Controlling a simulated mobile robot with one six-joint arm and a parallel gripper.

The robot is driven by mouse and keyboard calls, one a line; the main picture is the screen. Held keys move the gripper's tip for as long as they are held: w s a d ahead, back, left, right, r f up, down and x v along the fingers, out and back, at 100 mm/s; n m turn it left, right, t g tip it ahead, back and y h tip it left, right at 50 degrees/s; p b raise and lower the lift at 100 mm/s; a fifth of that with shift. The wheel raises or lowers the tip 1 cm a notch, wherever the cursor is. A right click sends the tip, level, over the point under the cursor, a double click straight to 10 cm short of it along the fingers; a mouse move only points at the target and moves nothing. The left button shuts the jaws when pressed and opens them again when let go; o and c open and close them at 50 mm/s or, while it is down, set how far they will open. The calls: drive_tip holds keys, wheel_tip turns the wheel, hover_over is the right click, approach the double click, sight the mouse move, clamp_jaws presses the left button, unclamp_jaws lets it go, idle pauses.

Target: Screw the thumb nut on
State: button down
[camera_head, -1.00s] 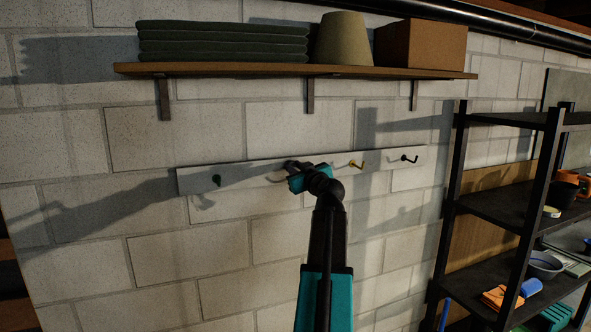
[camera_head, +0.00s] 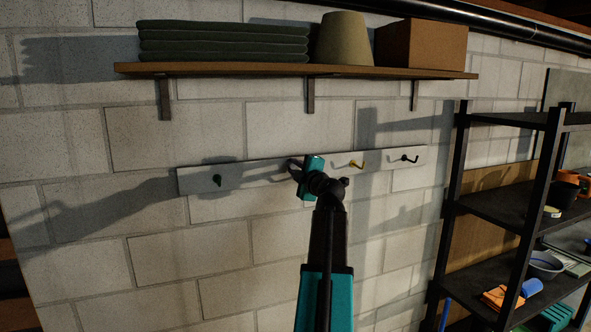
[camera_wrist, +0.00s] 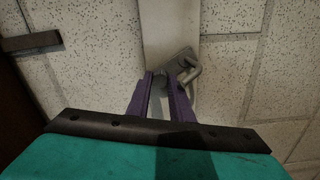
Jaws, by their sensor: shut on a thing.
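A pale board (camera_head: 240,175) on the block wall carries a row of hooks: a green hook (camera_head: 217,179) at left, a yellow hook (camera_head: 356,165) and a black hook (camera_head: 410,158) at right. My gripper (camera_wrist: 163,80) is at the board between the green and yellow hooks. In the wrist view its two purple fingers are shut around a small grey piece, apparently the thumb nut (camera_wrist: 161,84), mostly hidden between them. A grey metal hook with a plate (camera_wrist: 183,64) is right beside the fingertips, against the board. Whether the nut is seated on a thread cannot be seen.
A wooden shelf (camera_head: 250,69) above holds folded dark cloth (camera_head: 222,42), a tan lampshade-like cone (camera_head: 341,40) and a brown box (camera_head: 422,43). A black rack (camera_head: 500,205) with small items stands at right. The wall below the board is bare.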

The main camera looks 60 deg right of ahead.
drive_tip(key=shift+f+n, duration=0.15)
drive_tip(key=shift+n, duration=0.15)
drive_tip(key=c, duration=1.7)
unclamp_jaws()
drive_tip(key=shift+s, duration=0.1)
drive_tip(key=shift+c, duration=0.2)
drive_tip(key=shift+r+b, duration=0.25)
drive_tip(key=shift+b, duration=0.65)
